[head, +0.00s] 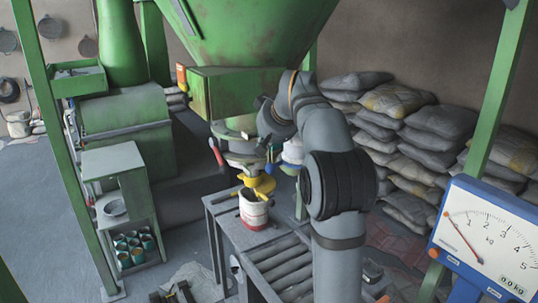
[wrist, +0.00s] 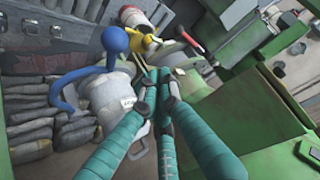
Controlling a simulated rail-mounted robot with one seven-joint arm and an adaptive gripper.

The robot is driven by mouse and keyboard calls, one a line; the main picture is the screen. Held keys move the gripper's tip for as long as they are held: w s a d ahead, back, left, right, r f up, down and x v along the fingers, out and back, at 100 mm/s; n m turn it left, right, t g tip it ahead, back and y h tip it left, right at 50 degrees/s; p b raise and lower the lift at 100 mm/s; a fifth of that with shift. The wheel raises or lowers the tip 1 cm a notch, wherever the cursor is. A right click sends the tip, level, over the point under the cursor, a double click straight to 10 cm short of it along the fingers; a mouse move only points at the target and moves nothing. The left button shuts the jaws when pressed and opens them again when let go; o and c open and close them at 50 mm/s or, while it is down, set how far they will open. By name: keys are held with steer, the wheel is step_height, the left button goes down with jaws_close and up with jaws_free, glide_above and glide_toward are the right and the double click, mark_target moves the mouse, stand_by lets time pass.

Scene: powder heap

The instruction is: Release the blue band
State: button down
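In the wrist view a blue piece (wrist: 116,42) with a rounded end and a curved, hook-like arm lies beyond my fingers, to their upper left. It passes close to a pale, rounded body (wrist: 118,85); whether it goes around it I cannot tell. My gripper (wrist: 158,78) has teal fingers whose dark tips come close together, with nothing clearly held between them. The blue piece looks apart from the tips. In the head view a small blue part (head: 278,152) shows beside the spout, and my arm hides most of my gripper.
A yellow part (head: 258,186) sits over a white-and-red bucket (head: 253,212) on a grey roller table (head: 222,222). A red handle (head: 215,154) sticks out left of the spout. The green hopper (head: 250,35) hangs above. Sacks (head: 400,130) are stacked right. The scale dial (head: 485,238) points near zero.

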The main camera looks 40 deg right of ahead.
steer(key=f, duration=0.1)
steer(key=s+f, duration=0.2)
steer(key=shift+a, duration=0.3)
steer(key=shift+w+f, duration=0.15)
